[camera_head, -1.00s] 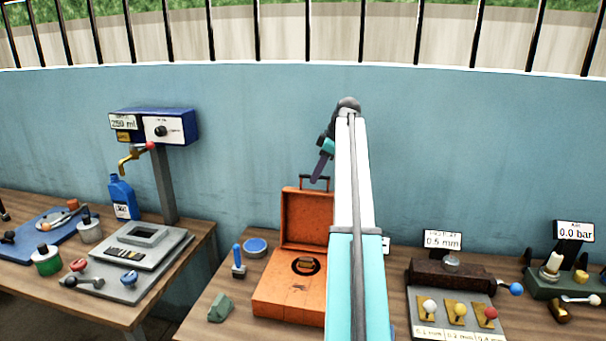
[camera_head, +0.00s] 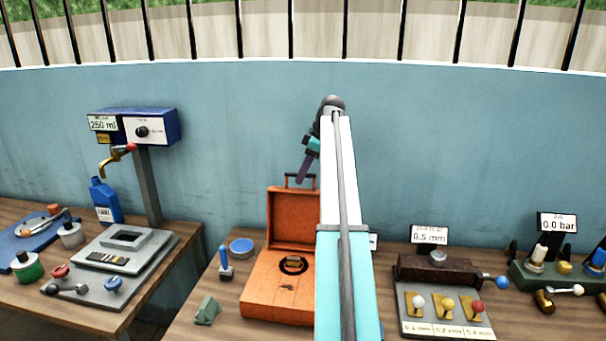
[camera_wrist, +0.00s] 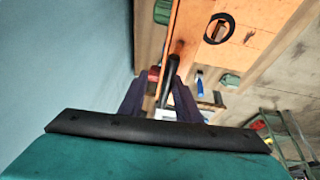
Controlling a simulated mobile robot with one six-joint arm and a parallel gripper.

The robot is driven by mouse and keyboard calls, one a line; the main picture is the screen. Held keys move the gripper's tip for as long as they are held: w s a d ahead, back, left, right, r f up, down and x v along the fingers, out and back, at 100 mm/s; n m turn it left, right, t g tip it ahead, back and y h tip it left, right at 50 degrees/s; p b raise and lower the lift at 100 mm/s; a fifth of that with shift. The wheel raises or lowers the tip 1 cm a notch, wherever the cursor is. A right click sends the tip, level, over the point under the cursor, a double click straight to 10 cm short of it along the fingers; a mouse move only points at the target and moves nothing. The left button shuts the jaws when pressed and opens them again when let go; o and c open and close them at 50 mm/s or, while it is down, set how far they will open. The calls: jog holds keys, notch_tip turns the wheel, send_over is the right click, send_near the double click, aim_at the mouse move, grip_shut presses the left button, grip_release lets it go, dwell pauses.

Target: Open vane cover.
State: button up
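An orange case (camera_head: 276,298) stands on the middle bench. Its hinged lid (camera_head: 284,218), which I take to be the vane cover, stands upright and open. A black ring (camera_head: 293,265) shows in the case's face, and also in the wrist view (camera_wrist: 219,28). A dark handle (camera_head: 300,177) is on the lid's top edge. My gripper (camera_head: 303,176) is right at this handle. In the wrist view my gripper (camera_wrist: 160,78) has its fingers apart, with the lid edge and the black handle (camera_wrist: 171,68) near the tips. I cannot tell whether they touch. My arm hides the case's right side.
A blue knob-topped peg (camera_head: 225,262), a blue disc (camera_head: 242,247) and a green block (camera_head: 207,310) lie left of the case. A gauge block (camera_head: 440,270) is to the right. A dispenser stand (camera_head: 140,125) is on the left bench. The blue wall is close behind.

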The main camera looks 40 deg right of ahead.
jog(key=p+v, duration=0.1)
jog(key=v, duration=1.2)
jog(key=shift+r, duration=0.35)
jog(key=shift+s+d, duration=0.1)
jog(key=shift+s, duration=0.1)
dwell(0.3)
